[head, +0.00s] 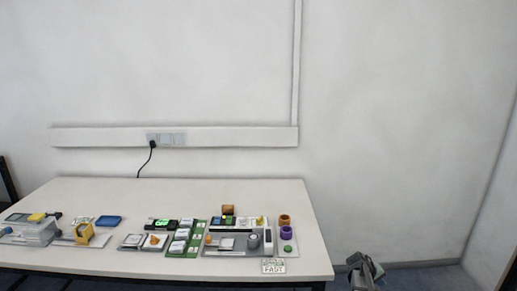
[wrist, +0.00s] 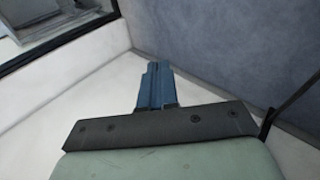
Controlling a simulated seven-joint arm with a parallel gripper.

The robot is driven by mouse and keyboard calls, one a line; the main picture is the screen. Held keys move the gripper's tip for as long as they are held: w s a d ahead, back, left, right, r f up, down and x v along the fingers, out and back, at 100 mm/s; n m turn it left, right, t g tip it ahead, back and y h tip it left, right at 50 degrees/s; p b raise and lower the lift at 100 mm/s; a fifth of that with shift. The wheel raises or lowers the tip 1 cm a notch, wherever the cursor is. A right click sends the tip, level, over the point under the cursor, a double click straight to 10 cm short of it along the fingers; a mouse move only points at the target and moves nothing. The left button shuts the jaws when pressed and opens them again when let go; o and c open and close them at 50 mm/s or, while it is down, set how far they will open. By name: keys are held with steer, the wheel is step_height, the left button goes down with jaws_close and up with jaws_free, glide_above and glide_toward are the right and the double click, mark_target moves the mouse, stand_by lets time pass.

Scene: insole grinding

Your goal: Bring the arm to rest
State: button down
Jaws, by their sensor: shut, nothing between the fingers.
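My gripper (wrist: 155,75) shows in the wrist view with its blue fingers together and nothing between them. It points toward bare pale and grey-blue surfaces, with no task object near the fingertips. In the head view part of my arm shows at the bottom right, to the right of the table and clear of it. I cannot make out the fingertips there.
The white table (head: 200,190) fills the lower left of the head view. On it stand a yellow device (head: 84,233), a blue tray (head: 108,220), a green board (head: 184,240), a purple ring (head: 287,232) and a "FAST" card (head: 273,266). The floor right of the table looks clear.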

steer(key=s+a+f+g+y, duration=0.2)
steer(key=s+a+f, duration=0.7)
steer(key=s, duration=0.2)
steer(key=s+a+f+g+y, duration=0.2)
steer(key=s+a+f, duration=0.75)
steer(key=s, duration=0.25)
steer(key=s+a+f+g+y, duration=0.1)
steer(key=s+a, duration=0.3)
steer(key=s, duration=0.6)
steer(key=s+a+f+m+g+y, duration=0.1)
steer(key=s+a, duration=0.4)
steer(key=s, duration=0.5)
steer(key=s+a+f+g+y, duration=0.2)
steer(key=s+a, duration=0.3)
steer(key=s, duration=0.5)
steer(key=shift+a+f+m+g+y, duration=0.15)
steer(key=shift+f+m+g+y, duration=0.15)
steer(key=shift+m+g, duration=0.15)
